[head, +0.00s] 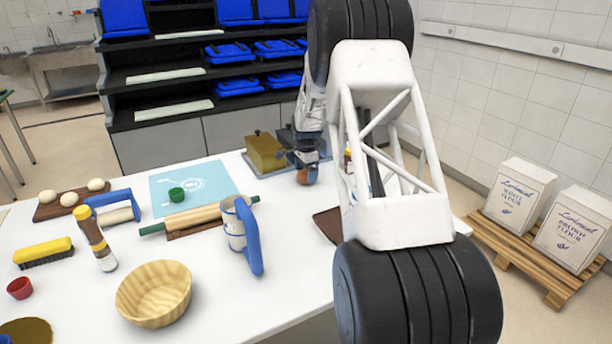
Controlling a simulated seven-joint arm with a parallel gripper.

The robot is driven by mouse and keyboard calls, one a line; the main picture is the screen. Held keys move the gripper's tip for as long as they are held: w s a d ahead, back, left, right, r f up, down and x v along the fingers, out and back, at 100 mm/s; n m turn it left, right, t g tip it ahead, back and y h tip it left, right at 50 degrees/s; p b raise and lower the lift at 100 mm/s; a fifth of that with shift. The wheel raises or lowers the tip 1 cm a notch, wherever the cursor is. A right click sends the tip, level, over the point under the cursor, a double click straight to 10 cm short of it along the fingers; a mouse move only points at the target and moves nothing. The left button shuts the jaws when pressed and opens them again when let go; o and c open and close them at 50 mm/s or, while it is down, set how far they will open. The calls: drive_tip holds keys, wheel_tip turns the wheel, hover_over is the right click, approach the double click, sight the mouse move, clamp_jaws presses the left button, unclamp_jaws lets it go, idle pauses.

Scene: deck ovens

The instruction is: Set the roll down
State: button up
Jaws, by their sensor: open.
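My gripper (306,170) is at the back right of the white table, low over the table top and partly hidden by my own arm. Its jaws are open. A small brown roundish thing (302,177), which looks like the roll, shows at the fingertips. I cannot tell whether it touches the table or a finger. Three pale round pieces (69,199) sit on a brown board (46,212) at the far left.
Left of my gripper stands a golden box-shaped tin (264,152). Flour bags (518,196) stand on a pallet at right.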

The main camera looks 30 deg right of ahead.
sight(306, 171)
wheel_tip(306, 171, up, 10)
drive_tip(key=shift+r, duration=0.25)
idle(0.3)
idle(0.3)
idle(0.4)
drive_tip(key=s+a+r+n, duration=0.3)
drive_tip(key=s+a+r, duration=0.25)
drive_tip(key=s, duration=0.25)
drive_tip(key=s+a+r+n+t, duration=0.1)
drive_tip(key=s+a+r+n, duration=0.25)
drive_tip(key=s+a, duration=0.4)
drive_tip(key=s+a+r+n, duration=0.2)
drive_tip(key=s+a+r, duration=0.4)
drive_tip(key=s, duration=0.3)
drive_tip(key=s+a+f+n, duration=0.1)
drive_tip(key=s+a+n, duration=0.2)
drive_tip(key=s, duration=0.7)
drive_tip(key=s+a+f+n+t, duration=0.1)
drive_tip(key=s+a+f+n, duration=0.1)
drive_tip(key=s, duration=0.9)
drive_tip(key=s+a+f+n, duration=0.1)
drive_tip(key=s+a+n, duration=0.3)
drive_tip(key=s, duration=0.6)
drive_tip(key=shift+s+a+f+t, duration=0.15)
drive_tip(key=shift+s+a+t, duration=0.15)
drive_tip(key=shift+a, duration=0.95)
